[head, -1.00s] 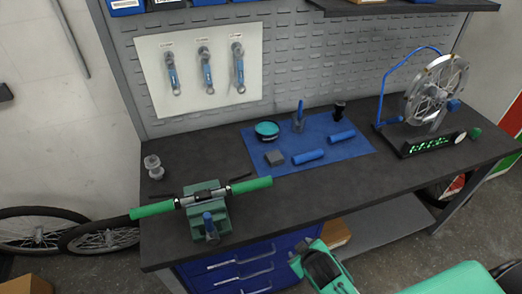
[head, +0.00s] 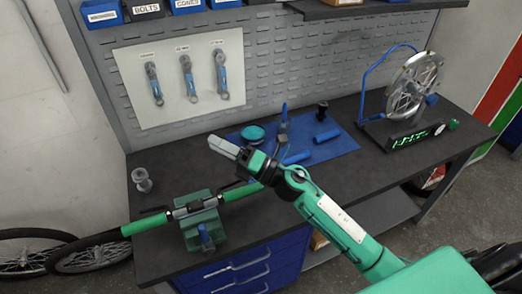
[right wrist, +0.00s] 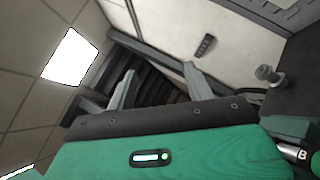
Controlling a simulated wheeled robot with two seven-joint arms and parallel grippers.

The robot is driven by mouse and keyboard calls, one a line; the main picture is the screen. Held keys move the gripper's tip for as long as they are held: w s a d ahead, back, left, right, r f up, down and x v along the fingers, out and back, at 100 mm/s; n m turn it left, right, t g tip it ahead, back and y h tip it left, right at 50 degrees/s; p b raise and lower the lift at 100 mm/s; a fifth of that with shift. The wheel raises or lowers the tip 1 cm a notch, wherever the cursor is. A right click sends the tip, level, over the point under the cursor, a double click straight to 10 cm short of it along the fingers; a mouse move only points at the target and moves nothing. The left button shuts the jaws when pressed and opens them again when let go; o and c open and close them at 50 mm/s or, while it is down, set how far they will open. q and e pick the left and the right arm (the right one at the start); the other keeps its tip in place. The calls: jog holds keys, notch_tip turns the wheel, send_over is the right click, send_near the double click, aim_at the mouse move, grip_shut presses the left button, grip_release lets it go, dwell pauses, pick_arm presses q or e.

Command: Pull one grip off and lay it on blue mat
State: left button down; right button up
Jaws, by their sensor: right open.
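A handlebar (head: 188,210) is clamped in a green bench vise (head: 204,236). It has a green left grip (head: 145,224) and a green right grip (head: 240,191), both on the bar. The far end of the right grip is partly covered by my right arm. My right gripper (head: 222,147) is open and empty, above the bench, with its fingers pointing left. Its two fingers show apart in the right wrist view (right wrist: 160,90), where part of the bar (right wrist: 290,152) shows at the right edge. The blue mat (head: 345,144) lies behind, partly hidden by the arm. My left gripper is not seen.
The mat holds a teal tin (head: 253,133), blue grips (head: 326,137), a blue-handled tool (head: 283,125) and a black item (head: 322,108). A wheel stand (head: 405,90) is at right. A metal part (head: 141,180) is at left. The bench's front right is clear.

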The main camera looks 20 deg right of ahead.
jog(key=s+a+f+n+g, duration=0.15)
jog(key=a+n+g, duration=0.25)
jog(key=n+g, duration=0.7)
jog(key=n+g+h, duration=0.3)
jog(key=n+h, duration=0.6)
jog(key=h, duration=0.4)
send_near(247, 187)
jog(key=p+x, duration=0.2)
jog(key=x, duration=0.2)
jog(key=p+x, duration=0.3)
jog(key=x, duration=0.1)
jog(key=shift+a+f+p, duration=0.25)
jog(key=shift+a+p, duration=0.1)
jog(key=shift+a+f, duration=0.2)
jog(key=shift+f, duration=0.5)
grip_shut()
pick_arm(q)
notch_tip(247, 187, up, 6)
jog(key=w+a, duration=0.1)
pick_arm(e)
jog(key=shift+d, duration=0.1)
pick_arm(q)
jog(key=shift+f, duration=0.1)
pick_arm(e)
jog(key=shift+d, duration=0.1)
